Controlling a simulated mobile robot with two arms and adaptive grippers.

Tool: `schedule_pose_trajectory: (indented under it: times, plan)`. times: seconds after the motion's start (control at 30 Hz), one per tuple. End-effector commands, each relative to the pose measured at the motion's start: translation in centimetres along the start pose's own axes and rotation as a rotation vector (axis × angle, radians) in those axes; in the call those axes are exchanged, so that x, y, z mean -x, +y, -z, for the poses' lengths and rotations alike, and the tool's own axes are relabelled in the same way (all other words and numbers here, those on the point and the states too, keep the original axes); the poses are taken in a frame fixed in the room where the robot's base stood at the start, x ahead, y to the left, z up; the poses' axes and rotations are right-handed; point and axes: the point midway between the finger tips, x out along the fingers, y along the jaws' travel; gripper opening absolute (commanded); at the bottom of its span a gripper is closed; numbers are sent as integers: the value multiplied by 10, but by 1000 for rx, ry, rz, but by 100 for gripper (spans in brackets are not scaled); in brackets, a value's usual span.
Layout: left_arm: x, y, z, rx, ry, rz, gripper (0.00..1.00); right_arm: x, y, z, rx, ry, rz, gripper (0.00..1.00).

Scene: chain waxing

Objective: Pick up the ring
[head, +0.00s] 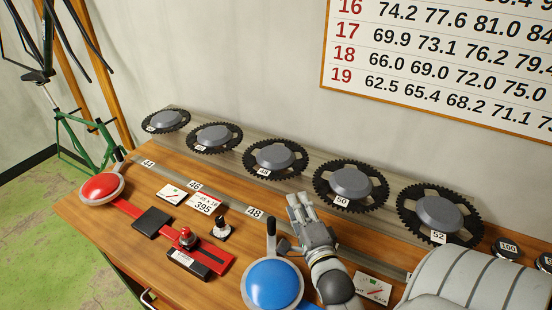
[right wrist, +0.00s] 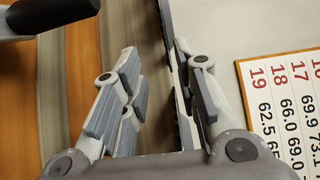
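Several dark toothed rings with grey round centres lie in a row along the back of the bench. The largest, tagged 52 (head: 440,213), is at the right; the one tagged 50 (head: 350,186) is left of it, and the middle ring (head: 275,158) is further left. Two smaller rings (head: 215,137) (head: 166,121) follow to the left. My right gripper (head: 298,207) is open, in front of the middle and 50 rings. In the right wrist view its fingers (right wrist: 160,85) are apart, with a dark toothed edge (right wrist: 174,60) close to the right finger; contact is unclear. My left gripper is not in view.
A blue-lidded pan (head: 273,284) with a black handle stands just left of my right wrist. A red-lidded pan (head: 102,187), a red strip with small items, and cards (head: 205,203) occupy the bench's left. A number chart (head: 440,65) hangs on the wall behind.

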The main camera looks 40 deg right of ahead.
Motion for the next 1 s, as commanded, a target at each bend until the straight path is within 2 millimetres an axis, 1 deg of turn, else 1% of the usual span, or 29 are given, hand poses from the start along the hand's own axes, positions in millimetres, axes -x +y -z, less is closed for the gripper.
schedule_pose_trajectory:
  times: [0.2,0.37,0.47,0.57,0.7,0.8,0.9,1.0]
  plan:
    - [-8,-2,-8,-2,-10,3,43,-32,-1,0,-1,-1,6,29]
    - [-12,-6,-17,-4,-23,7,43,-49,-1,0,0,-1,4,29]
    - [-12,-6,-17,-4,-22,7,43,-54,-1,0,0,0,1,29]
    - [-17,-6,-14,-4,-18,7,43,-63,-1,0,1,-2,4,29]
    - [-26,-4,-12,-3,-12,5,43,-85,-1,2,4,-1,5,29]
    - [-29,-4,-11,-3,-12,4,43,-97,-2,2,1,-2,4,29]
    - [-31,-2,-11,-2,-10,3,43,-104,-2,2,2,0,1,29]
    - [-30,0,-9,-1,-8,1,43,-105,-3,2,1,0,1,29]
